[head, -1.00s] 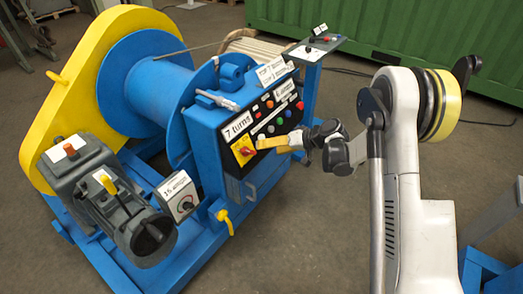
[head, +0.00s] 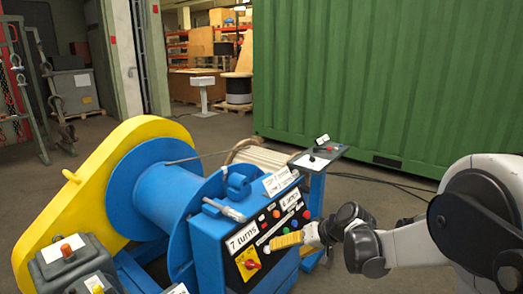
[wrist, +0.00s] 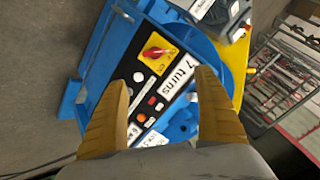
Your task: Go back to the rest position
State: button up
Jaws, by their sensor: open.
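My gripper (head: 285,241) has yellow fingers and is in front of the control panel of the blue winch. In the wrist view, its two fingers (wrist: 160,104) are spread apart with nothing between them. The panel (wrist: 146,88) shows between and beyond the fingertips, with a red knob on a yellow plate (wrist: 157,53) and a "7 turns" label (wrist: 182,72). In the head view the panel (head: 262,230) carries several coloured buttons and the red knob (head: 250,265). I cannot tell the exact gap between the fingers and the panel.
The blue drum (head: 150,195) and yellow chain guard (head: 65,215) stand left of the panel. A green container (head: 370,85) closes off the back right. Open floor (head: 215,130) lies behind the winch.

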jog(key=s+d+r+m+h, duration=0.1)
jog(key=s+d+r+h, duration=0.15)
jog(key=s+r, duration=0.4)
jog(key=s+d+r+h, duration=0.2)
jog(key=s+d+r, duration=0.1)
jog(key=s, duration=0.6)
jog(key=s+d+t+h, duration=0.1)
jog(key=s+d, duration=0.4)
jog(key=s, duration=0.8)
jog(key=shift+f+m+t+h, duration=0.3)
jog(key=shift+f+t+h, duration=0.1)
jog(key=shift+h, duration=0.35)
